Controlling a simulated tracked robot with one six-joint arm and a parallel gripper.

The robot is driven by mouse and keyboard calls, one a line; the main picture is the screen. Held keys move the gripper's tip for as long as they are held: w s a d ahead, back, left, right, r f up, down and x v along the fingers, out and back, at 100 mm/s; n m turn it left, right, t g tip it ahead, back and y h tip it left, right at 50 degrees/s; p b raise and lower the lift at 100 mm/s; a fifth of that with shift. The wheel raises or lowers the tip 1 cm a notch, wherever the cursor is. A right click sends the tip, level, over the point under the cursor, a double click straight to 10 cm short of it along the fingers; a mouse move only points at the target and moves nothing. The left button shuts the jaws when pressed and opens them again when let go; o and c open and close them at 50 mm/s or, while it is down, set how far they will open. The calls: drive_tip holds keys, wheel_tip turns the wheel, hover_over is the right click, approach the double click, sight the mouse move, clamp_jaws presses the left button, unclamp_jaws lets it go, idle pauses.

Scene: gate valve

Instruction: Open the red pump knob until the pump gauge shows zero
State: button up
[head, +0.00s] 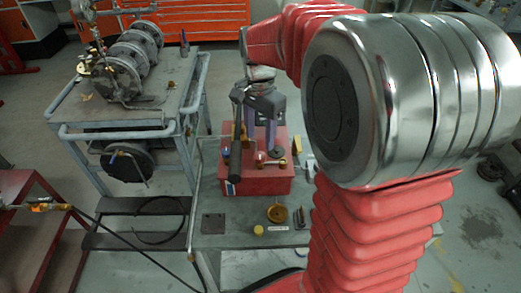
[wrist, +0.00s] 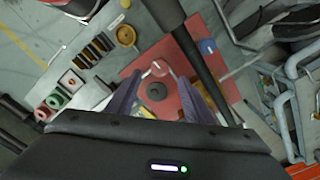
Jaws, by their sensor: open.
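The red pump box (head: 258,184) stands on the low grey table, and its red top shows in the wrist view (wrist: 222,78). A small red knob (wrist: 160,68) with a pale mark is on this top, between my fingertips in the picture. A dark round part (wrist: 156,90) lies beside it, nearer my palm. My gripper (head: 260,148) is open and points down over the box; its two purple fingers (wrist: 160,78) stand apart on either side of the knob. Contact cannot be told. No gauge dial can be read in either view. My arm hides part of the table at right.
A metal cart (head: 170,98) with machinery stands at left. Several small coloured parts line the left of the wrist view. A dark bar crosses above.

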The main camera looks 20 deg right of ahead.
sight(260, 155)
wheel_tip(260, 155, down, 6)
drive_tip(key=shift+f, duration=0.25)
drive_tip(key=c, duration=1)
drive_tip(key=shift+c, duration=0.2)
